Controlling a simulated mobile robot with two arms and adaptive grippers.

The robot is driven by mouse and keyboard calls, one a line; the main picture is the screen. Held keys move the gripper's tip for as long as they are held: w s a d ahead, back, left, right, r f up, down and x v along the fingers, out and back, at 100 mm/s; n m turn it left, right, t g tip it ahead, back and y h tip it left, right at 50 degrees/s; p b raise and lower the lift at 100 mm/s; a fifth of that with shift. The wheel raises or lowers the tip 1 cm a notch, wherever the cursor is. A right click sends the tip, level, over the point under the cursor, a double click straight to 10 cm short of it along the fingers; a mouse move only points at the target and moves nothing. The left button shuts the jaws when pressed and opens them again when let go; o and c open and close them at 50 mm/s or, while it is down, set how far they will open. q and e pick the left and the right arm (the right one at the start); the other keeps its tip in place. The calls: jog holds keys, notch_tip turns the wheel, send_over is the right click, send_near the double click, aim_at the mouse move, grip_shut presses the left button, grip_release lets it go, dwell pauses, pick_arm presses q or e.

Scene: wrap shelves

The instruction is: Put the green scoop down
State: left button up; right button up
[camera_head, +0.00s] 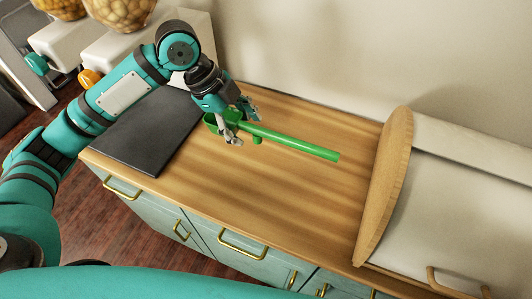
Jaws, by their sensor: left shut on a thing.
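The green scoop (290,142) has a long straight handle that points to the right and a cup end at the left. My left gripper (241,124) is shut on it near the cup end, and its fingers hide part of the scoop there. The scoop appears over the wooden countertop (270,206); I cannot tell whether it touches the wood. My right gripper is not in view.
A dark flat board (152,132) lies on the counter at the left. A large wood-ended roll holder (385,185) stands at the right. Dispensers with clear globes (120,12) are at the upper left. The counter's middle and front are clear.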

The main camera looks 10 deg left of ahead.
pick_arm(q)
send_over(251, 159)
jog(key=a, duration=0.2)
jog(key=f, duration=0.4)
jog(key=shift+s+d+f, duration=0.15)
jog(key=shift+d+f, duration=0.05)
jog(key=shift+f, duration=2.1)
jog(key=o, duration=1.3)
jog(key=shift+f, duration=0.15)
